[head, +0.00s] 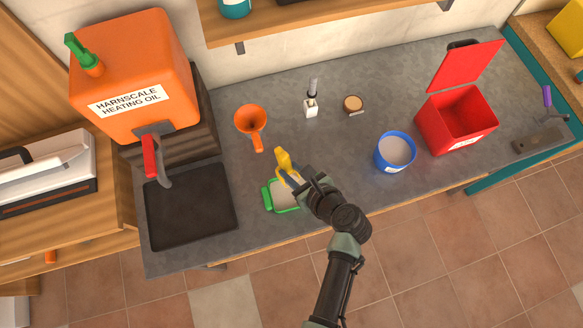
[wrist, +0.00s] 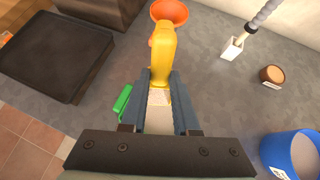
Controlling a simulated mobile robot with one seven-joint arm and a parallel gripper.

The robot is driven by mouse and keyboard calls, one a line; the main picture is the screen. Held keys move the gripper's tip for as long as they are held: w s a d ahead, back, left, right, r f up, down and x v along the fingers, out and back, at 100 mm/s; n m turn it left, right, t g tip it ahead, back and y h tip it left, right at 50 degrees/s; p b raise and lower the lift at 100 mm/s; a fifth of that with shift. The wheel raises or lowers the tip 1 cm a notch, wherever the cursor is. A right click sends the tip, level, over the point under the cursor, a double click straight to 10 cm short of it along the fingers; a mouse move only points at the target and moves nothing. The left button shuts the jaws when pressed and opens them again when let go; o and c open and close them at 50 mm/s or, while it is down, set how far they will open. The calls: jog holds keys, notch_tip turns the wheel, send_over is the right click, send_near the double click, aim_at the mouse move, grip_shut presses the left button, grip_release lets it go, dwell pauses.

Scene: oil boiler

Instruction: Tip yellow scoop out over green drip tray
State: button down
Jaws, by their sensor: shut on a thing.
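The green drip tray (head: 267,197) sits on the grey counter, partly hidden under my gripper. Pale material shows inside the tray (wrist: 154,115), and its green handle shows at left in the wrist view (wrist: 122,101). I cannot tell whether the scoop holds anything.
A blue tub (head: 382,156) with pale contents and an open red bin (head: 431,121) stand at right. A black tray (head: 190,217) lies at left under the orange oil tank (head: 125,60). A white brush (head: 310,107) and small round pot (head: 353,103) stand behind.

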dwell(0.4)
jog(key=shift+s+d+f+t+y+b, duration=0.35)
jog(key=shift+t+y+b, duration=0.2)
jog(key=shift+b, duration=0.95)
jog(key=shift+s, duration=0.1)
jog(key=shift+r, duration=0.15)
dwell(0.4)
jog(key=shift+a+r+p, duration=0.15)
jog(key=shift+r+p, duration=0.15)
jog(key=shift+p, duration=0.7)
jog(key=shift+w+a+r+g+h+p, duration=0.2)
jog(key=shift+w+g+h+p, duration=0.15)
jog(key=shift+p, duration=0.8)
jog(key=shift+w+a+g+h+p, duration=0.1)
jog(key=shift+w+g+h+p, duration=0.2)
jog(key=shift+p, duration=0.8)
jog(key=shift+f, duration=0.1)
jog(key=shift+p, duration=0.45)
